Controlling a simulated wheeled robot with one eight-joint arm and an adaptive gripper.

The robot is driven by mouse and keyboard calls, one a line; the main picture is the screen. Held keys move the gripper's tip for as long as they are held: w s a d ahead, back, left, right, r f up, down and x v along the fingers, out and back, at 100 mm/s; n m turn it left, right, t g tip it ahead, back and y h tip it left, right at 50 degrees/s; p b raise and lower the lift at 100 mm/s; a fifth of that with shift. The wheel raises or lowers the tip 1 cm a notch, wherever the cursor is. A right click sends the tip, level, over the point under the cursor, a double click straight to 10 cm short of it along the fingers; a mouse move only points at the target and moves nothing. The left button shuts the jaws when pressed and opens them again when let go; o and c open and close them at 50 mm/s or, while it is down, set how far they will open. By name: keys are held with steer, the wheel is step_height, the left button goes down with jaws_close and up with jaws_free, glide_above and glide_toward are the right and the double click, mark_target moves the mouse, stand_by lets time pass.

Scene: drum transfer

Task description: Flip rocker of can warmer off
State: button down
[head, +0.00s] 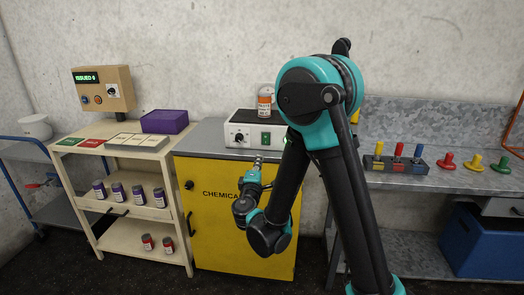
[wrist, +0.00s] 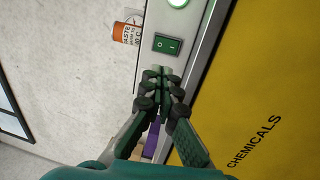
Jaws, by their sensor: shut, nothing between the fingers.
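The can warmer (head: 236,115) is a white box with a black top plate, a knob (head: 239,138) and a green rocker (head: 266,139) on its front. It stands on the yellow cabinet. In the wrist view the rocker (wrist: 167,44) carries line and circle marks, and a round green lamp (wrist: 178,3) beside it is lit. An orange-and-white can (head: 264,104) stands on the warmer; its label shows in the wrist view (wrist: 127,28). My gripper (head: 258,160) is shut and empty, just below the rocker in the head view; its fingertips (wrist: 165,72) appear close to the rocker. Contact cannot be told.
The yellow chemicals cabinet (head: 225,220) stands below the warmer. Left, a cream shelf cart (head: 120,165) bears a purple box (head: 164,121), a control box (head: 103,90) and several small jars. Right, a metal bench (head: 430,175) bears coloured pegs. My arm hides the warmer's right end.

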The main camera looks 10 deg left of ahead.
mark_target(265, 137)
steer(key=w, duration=0.4)
steer(key=w+r, duration=0.1)
steer(key=w, duration=0.8)
steer(key=shift+w+d+r, duration=0.15)
steer(key=shift+d+r, duration=0.1)
steer(key=shift+r, duration=0.15)
steer(key=shift+w+r+g, duration=0.15)
steer(key=shift+w+g, duration=0.15)
steer(key=shift+g, duration=0.1)
